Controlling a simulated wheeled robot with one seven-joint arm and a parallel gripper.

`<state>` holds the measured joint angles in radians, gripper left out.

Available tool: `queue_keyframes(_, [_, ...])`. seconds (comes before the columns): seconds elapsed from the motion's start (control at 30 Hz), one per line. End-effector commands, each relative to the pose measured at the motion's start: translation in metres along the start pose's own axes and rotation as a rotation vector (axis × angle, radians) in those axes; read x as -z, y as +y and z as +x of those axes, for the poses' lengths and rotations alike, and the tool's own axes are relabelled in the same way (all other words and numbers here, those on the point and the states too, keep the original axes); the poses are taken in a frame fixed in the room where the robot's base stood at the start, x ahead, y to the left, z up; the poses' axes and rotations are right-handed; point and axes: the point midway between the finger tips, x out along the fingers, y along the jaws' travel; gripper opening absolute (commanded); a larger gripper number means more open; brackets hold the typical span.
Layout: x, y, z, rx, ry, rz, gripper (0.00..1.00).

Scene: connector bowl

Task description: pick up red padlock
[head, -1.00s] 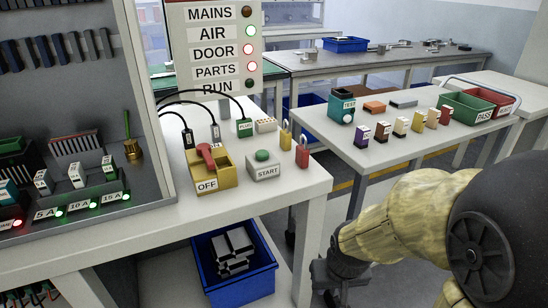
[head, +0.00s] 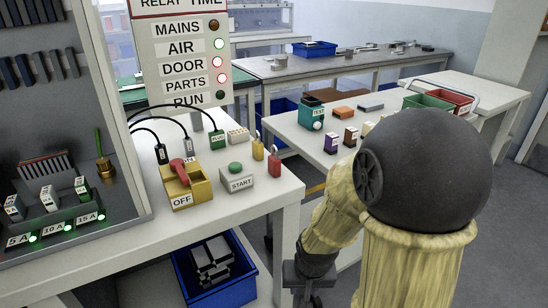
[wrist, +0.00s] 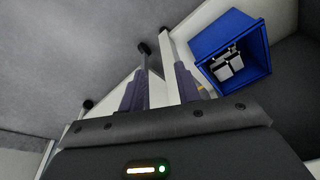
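The red padlock (head: 274,163) stands upright near the right end of the near bench (head: 240,205), with a yellow padlock (head: 258,149) just to its left. My gripper (head: 302,296) is low in front of that bench's right end, below the bench top and apart from the padlock. In the wrist view my gripper (wrist: 160,85) shows two dark fingers apart with nothing held between them. The red padlock cannot be made out in the wrist view.
A START button box (head: 239,179) and a yellow OFF switch (head: 185,187) sit left of the padlocks. A blue bin (head: 214,275) with grey parts stands under the bench. A second table (head: 285,130) with a teal tester (head: 311,116) and small blocks lies behind my arm.

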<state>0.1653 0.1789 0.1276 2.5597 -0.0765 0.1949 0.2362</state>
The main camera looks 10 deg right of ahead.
Motion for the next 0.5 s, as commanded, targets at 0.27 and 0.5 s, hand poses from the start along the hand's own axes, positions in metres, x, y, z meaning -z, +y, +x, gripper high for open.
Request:
queue_keyframes(0.27, [0.011,0.002,0.019,0.122,-0.058,0.374,0.33])
queue_keyframes(0.5, [0.018,-0.018,0.022,0.337,-0.119,0.760,0.33])
